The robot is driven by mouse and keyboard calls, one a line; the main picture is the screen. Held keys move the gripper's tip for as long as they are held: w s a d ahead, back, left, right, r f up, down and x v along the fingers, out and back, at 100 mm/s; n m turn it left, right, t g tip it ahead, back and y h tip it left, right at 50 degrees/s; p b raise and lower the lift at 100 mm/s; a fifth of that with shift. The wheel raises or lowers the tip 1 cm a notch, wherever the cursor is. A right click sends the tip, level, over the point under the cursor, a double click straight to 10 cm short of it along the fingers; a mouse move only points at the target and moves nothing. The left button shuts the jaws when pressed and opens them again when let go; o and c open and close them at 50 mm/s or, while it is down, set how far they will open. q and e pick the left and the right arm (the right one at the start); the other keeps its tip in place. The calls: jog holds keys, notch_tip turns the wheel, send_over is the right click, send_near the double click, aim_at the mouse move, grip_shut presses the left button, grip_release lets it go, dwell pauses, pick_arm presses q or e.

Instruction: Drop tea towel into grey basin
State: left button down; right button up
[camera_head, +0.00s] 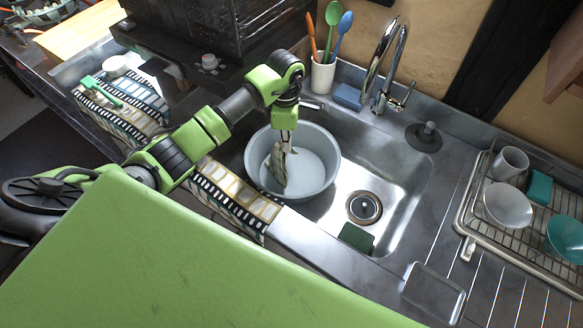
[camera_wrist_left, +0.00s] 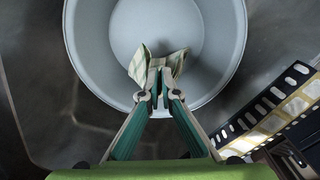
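The grey basin (camera_head: 325,165) stands in the left part of the steel sink. My left gripper (camera_head: 285,138) points down over the basin, shut on the tea towel (camera_head: 278,170), a small pale greenish cloth that hangs from the fingertips. In the left wrist view the fingers (camera_wrist_left: 158,92) close on the towel (camera_wrist_left: 172,62), with the basin (camera_wrist_left: 232,40) below it. Whether the towel touches the basin floor I cannot tell. My right gripper is in neither view.
A tap (camera_head: 385,70) rises behind the sink, with a utensil cup (camera_head: 322,75) and a blue sponge (camera_head: 348,96) beside it. A dish rack (camera_head: 470,215) stands right. Patterned towels (camera_head: 235,195) hang over the front edge. The drain (camera_head: 363,207) is clear.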

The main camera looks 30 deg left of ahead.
pick_arm(q)
notch_tip(320, 180, down, 6)
jog(key=b, duration=0.3)
jog(key=shift+r+b, duration=0.1)
jog(key=shift+b, duration=0.3)
jog(key=c, duration=1)
grip_release()
jog(key=shift+o, duration=0.2)
jog(key=shift+r, duration=0.1)
